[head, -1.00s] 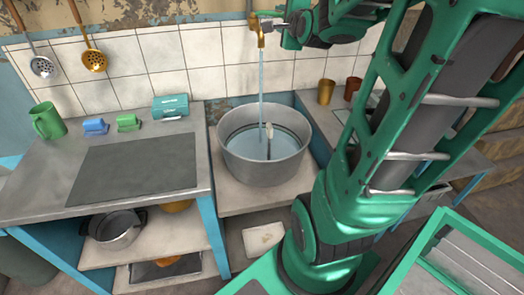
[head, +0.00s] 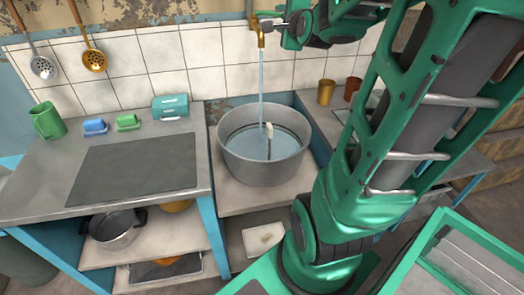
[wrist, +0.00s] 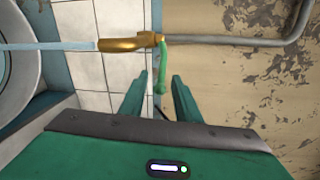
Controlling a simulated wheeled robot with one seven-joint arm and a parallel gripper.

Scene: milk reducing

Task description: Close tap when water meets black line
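A gold tap (head: 261,28) on the back wall pours a thin water stream (head: 261,75) into a large grey metal pot (head: 262,172). Water (head: 248,146) covers the pot's bottom. A dark line (head: 285,129) runs around the inner wall, just above the water surface; the exact gap is hard to judge. A slim upright piece with a pale top stands in the pot. In the wrist view, the tap (wrist: 125,44) has a green handle (wrist: 160,80). My gripper (wrist: 160,76) is open, its two green fingers on either side of the handle, with gaps showing.
The pot stands on a low shelf between the left counter (head: 190,140) and the right counter (head: 330,115). Gold and brown cups (head: 326,91) stand at the right. A green mug (head: 47,121) and ladles are at the left. My green arm covers much of the right side.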

